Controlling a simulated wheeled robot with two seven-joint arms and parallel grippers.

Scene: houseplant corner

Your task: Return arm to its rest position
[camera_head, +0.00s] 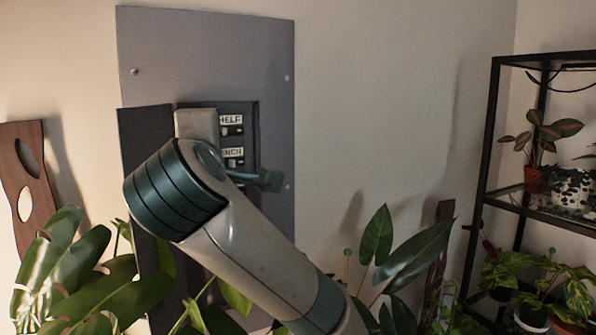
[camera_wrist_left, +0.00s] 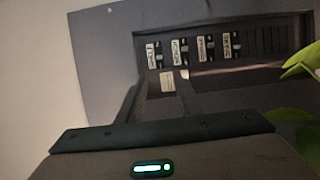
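A grey wall panel (camera_head: 265,60) holds a recessed dark breaker box with labelled switches; "HELF" and "ENCH" can be read in part. The switch row (camera_wrist_left: 180,50) also shows in the left wrist view, where several labelled switches sit side by side. A dark door (camera_head: 146,135) stands at the left of the box. My left gripper (camera_wrist_left: 161,83) is in front of the panel, its two fingers apart with nothing seen between them but panel. In the head view my arm covers the lower part of the box and most of the gripper. My right gripper is out of view.
Large leafy plants (camera_head: 75,270) stand low at the left, and more leaves (camera_head: 400,260) stand right of my arm. A black shelf rack (camera_head: 490,150) with potted plants is at the right. A brown wooden board (camera_head: 25,185) is at the left wall. Bare wall lies between panel and rack.

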